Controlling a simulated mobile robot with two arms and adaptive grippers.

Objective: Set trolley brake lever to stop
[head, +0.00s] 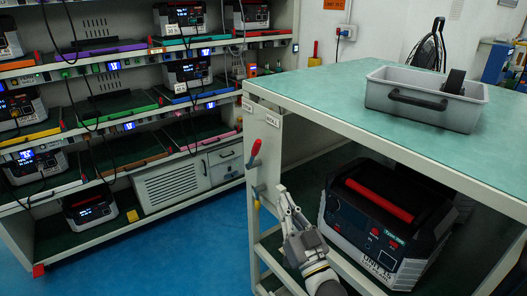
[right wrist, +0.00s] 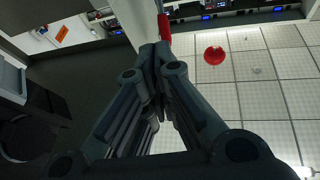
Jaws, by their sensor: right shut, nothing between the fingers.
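The trolley (head: 319,94) has a green top and pale posts. Its brake lever (head: 255,150) with a red handle sits at the front left post, pointing up and leaning slightly right, toward a plate reading ROLL (head: 272,121). Another small plate (head: 247,107) sits further left, its text too small to read. My right gripper (head: 285,200) is shut and empty, below and right of the lever, apart from it. In the right wrist view, the closed fingertips (right wrist: 156,50) show, with a red piece (right wrist: 164,29) just beyond them, probably the lever handle. My left gripper is out of view.
A grey bin (head: 425,99) stands on the trolley top. A black and red unit (head: 385,220) sits on the shelf below, close right of my right gripper. A rack (head: 170,185) of devices stands behind at left. Blue floor (head: 185,255) is clear between.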

